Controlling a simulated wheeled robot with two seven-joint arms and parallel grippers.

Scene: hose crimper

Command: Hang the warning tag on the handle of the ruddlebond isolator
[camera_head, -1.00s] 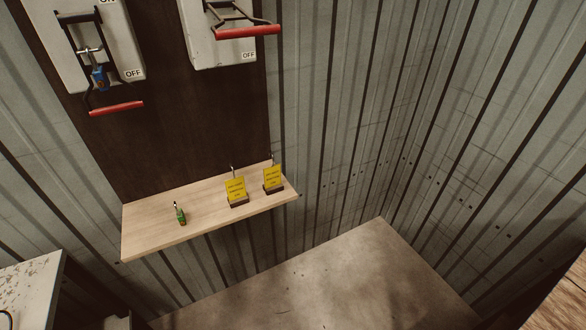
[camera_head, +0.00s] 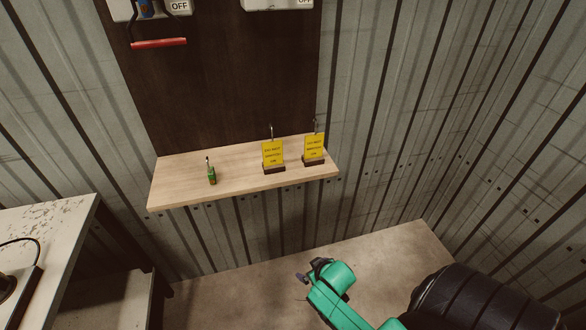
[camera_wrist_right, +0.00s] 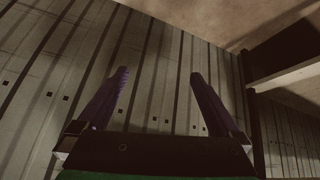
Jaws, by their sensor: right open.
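Two yellow warning tags stand in dark blocks on the wooden shelf, each with a metal hook on top: a left tag (camera_head: 273,154) and a right tag (camera_head: 314,147). Their print is too small to read. On the dark board above, the left isolator (camera_head: 180,7) has a red-gripped handle (camera_head: 158,43) hanging down, with a blue thing at its lever. The right isolator (camera_head: 277,3) shows only its lower edge. My right gripper (camera_head: 306,275) is low in front of the shelf; in the right wrist view (camera_wrist_right: 158,95) its fingers are apart and empty. My left gripper is out of view.
A small green object (camera_head: 211,174) stands on the left part of the shelf (camera_head: 185,191). A worn pale table (camera_head: 50,235) with a cable is at the lower left. Corrugated metal walls close in the right side. The floor (camera_head: 390,245) below the shelf looks clear.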

